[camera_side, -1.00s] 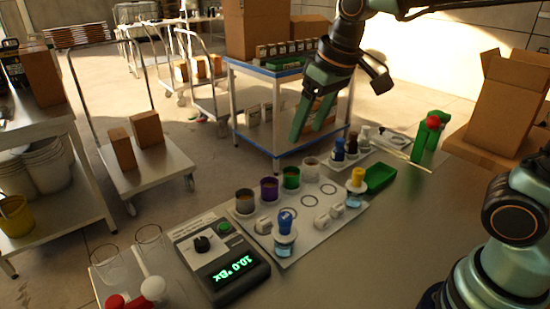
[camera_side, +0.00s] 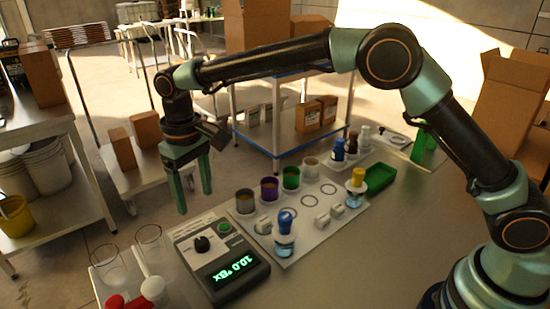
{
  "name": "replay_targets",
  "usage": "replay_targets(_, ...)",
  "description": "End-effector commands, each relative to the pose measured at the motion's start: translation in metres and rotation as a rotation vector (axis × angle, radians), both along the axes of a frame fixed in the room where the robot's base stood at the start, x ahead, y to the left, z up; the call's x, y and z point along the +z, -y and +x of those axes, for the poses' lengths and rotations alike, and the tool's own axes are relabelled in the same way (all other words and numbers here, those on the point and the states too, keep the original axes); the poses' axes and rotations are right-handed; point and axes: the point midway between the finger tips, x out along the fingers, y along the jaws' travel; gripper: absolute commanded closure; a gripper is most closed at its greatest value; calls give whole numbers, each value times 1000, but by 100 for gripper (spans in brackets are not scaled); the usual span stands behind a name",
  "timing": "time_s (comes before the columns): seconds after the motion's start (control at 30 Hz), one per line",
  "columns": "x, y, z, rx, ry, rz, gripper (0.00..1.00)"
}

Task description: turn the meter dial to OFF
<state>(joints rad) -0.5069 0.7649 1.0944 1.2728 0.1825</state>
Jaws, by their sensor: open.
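The meter (camera_side: 222,258) is a dark box with a light top panel near the front left of the table. Its lit green display reads about 10.0 °Bx, upside down in the picture. The black dial (camera_side: 202,244) sits on the panel, and a green button (camera_side: 224,227) is beside it. The dial's markings are too small to read. My gripper (camera_side: 195,208) is open and empty, with green fingers pointing down. It hangs above and behind the meter, apart from the dial.
Two clear glasses (camera_side: 150,240) and red and white capped items (camera_side: 153,288) stand left of the meter. A white board (camera_side: 310,228) with several cups and bottles lies to its right. A green tray (camera_side: 380,177) is farther right. The table's front middle is clear.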

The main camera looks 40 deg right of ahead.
Motion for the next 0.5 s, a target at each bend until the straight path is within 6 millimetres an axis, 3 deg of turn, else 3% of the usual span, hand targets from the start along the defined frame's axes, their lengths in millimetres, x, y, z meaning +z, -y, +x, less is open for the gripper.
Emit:
replay_targets(0.17,-19,-1,-1,0,-3,-2,29)
replay_targets(0.5,-83,-4,-2,0,-3,-2,29)
